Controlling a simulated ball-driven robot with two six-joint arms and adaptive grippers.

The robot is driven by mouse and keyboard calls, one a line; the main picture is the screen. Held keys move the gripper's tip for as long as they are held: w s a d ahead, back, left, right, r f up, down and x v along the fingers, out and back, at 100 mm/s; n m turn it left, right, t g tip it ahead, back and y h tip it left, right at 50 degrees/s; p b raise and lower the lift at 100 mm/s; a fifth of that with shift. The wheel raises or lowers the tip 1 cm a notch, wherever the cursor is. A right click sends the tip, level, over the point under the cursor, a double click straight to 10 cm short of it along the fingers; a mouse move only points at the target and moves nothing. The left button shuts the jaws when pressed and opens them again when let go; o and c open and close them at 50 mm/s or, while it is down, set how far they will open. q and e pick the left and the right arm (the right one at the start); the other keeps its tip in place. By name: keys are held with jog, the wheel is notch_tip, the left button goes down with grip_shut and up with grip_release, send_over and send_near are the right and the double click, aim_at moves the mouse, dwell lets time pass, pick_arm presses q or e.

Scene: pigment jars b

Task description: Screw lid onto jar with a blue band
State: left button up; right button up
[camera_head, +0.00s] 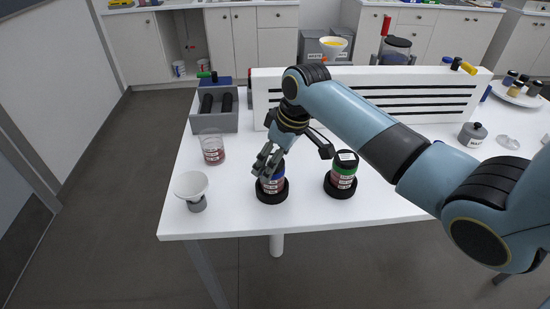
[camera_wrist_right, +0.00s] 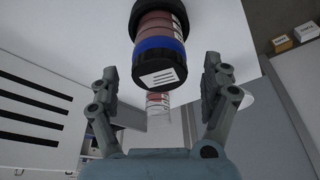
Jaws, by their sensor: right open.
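The jar with the blue band (camera_head: 278,183) stands in a black round holder (camera_head: 272,197) near the table's front edge. In the wrist view the jar (camera_wrist_right: 158,27) shows its blue band (camera_wrist_right: 158,47) and a black lid (camera_wrist_right: 157,72) with a white label at its end. The lid sits on the jar; I cannot tell how tightly. My right gripper (camera_head: 268,162) is at the jar's top and hides part of it. In the wrist view its fingers (camera_wrist_right: 160,78) are spread on either side of the lid, apart from it. My left gripper is not in view.
A green-banded jar (camera_head: 343,176) with a black lid stands to the right in another holder. A slotted white rack (camera_head: 430,87) stands behind.

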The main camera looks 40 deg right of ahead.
jog(key=shift+r, duration=0.1)
jog(key=v, duration=1.2)
jog(key=s+a+f+m+h, duration=0.1)
jog(key=s+a+m, duration=0.1)
jog(key=s, duration=0.9)
jog(key=s+a+f+m+h, duration=0.1)
jog(key=s+a, duration=0.2)
jog(key=s, duration=0.8)
notch_tip(320, 180, down, 43)
jog(key=s+d+g+b, duration=0.1)
jog(key=s+d+b, duration=0.2)
jog(key=b, duration=1.1)
jog(key=s+f+b, duration=0.5)
jog(key=s+f, duration=0.3)
jog(key=f, duration=0.4)
jog(key=s+f+g+b, duration=0.1)
jog(key=s+f+b, duration=0.4)
jog(key=s+f, duration=0.4)
notch_tip(320, 180, down, 3)
jog(key=shift+s+d+f+m+b, duration=0.1)
jog(key=shift+s+d+m+b, duration=0.2)
jog(key=shift+d+m, duration=0.1)
